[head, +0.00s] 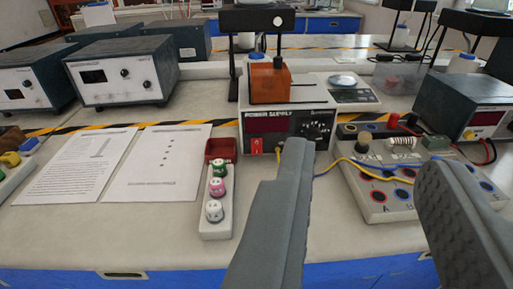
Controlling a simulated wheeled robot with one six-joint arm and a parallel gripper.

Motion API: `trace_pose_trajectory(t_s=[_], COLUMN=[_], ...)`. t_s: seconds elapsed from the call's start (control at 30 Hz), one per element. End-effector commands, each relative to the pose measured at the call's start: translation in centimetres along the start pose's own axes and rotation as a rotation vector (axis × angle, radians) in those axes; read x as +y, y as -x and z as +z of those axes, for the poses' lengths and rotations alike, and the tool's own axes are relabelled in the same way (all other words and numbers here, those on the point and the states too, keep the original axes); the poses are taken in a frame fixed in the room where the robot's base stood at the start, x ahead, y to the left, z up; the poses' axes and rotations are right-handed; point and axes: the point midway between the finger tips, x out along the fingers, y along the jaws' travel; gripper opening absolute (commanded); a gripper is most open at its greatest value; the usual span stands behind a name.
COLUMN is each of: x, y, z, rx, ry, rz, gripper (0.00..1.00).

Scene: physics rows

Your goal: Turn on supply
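The power supply (283,125) is a light box labelled "POWER SUPPLY" at the middle of the bench, with a dark red display that looks unlit. A red switch (257,146) sits at its lower left front. Knobs and terminals crowd its right front, partly hidden by my finger. My gripper (370,165) is open and empty, its two grey fingers wide apart in the foreground. The left fingertip appears just in front of and below the supply's front panel, to the right of the red switch. I cannot tell whether it touches the panel.
A circuit board (375,203) with yellow and blue wires lies between the fingers. A white strip with coloured knobs (217,190) and printed sheets (155,165) lie left. An orange block (270,83) sits on the supply. Other instrument boxes (122,72) stand at the back left.

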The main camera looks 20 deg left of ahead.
Motion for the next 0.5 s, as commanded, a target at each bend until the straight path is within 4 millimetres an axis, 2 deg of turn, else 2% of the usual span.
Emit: trace_pose_trajectory(t_s=[0.03, 0.17, 0.5], x=[0.0, -0.3, -1.8], y=[-0.2, -1.5, -8.1], z=[0.1, 0.6, 3.9], rx=[-0.006, -0.043, -0.241], ry=[-0.009, -0.070, -0.413], rz=[-0.001, -0.007, -0.004], gripper=[0.25, 0.00, 0.00])
